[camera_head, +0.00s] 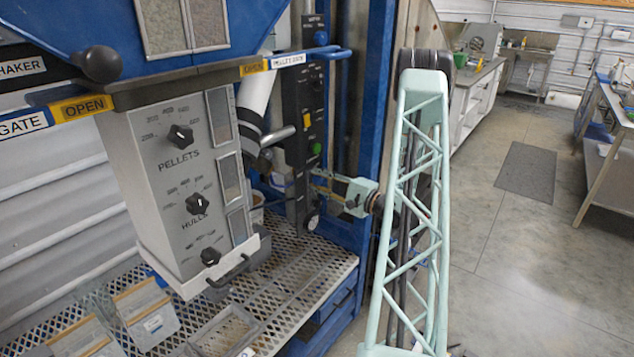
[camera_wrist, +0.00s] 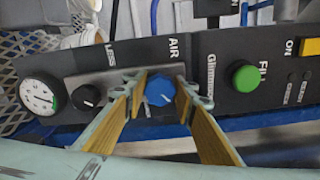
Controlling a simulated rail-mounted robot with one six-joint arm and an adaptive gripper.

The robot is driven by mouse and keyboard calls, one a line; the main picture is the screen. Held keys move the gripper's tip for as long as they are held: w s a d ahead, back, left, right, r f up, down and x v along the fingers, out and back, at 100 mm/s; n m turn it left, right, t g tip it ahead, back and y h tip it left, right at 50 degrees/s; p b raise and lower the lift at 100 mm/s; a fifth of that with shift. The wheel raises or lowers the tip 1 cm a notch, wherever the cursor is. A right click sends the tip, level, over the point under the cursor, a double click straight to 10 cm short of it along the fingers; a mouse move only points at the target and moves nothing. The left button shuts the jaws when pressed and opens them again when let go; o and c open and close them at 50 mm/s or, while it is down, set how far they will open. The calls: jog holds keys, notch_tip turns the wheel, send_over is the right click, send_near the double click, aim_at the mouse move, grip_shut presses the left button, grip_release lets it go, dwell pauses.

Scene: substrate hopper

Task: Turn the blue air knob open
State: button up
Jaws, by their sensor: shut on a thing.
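The blue air knob (camera_wrist: 160,89) sits on the black control panel (camera_wrist: 215,80), beside the word AIR. My gripper (camera_wrist: 159,94) has one finger on each side of the knob and is shut on it, with the fingertips close to the panel face. The knob's pointer position is not clear. In the head view my gripper (camera_head: 323,186) reaches the lower part of the upright panel from the right, and the knob cannot be made out there.
A green button (camera_wrist: 246,78) and a yellow switch (camera_wrist: 309,46) lie right of the knob. A small black knob (camera_wrist: 86,97) and a round gauge (camera_wrist: 41,98) lie left. In the head view, a grey hopper (camera_head: 178,190) hangs left above a mesh shelf (camera_head: 320,262).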

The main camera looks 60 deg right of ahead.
jog(key=shift+n, duration=0.4)
jog(key=o, duration=0.9)
jog(key=shift+s, duration=0.1)
jog(key=shift+s+a, duration=0.15)
jog(key=shift+s, duration=2.85)
jog(key=shift+s+a, duration=0.15)
jog(key=shift+s, duration=2.8)
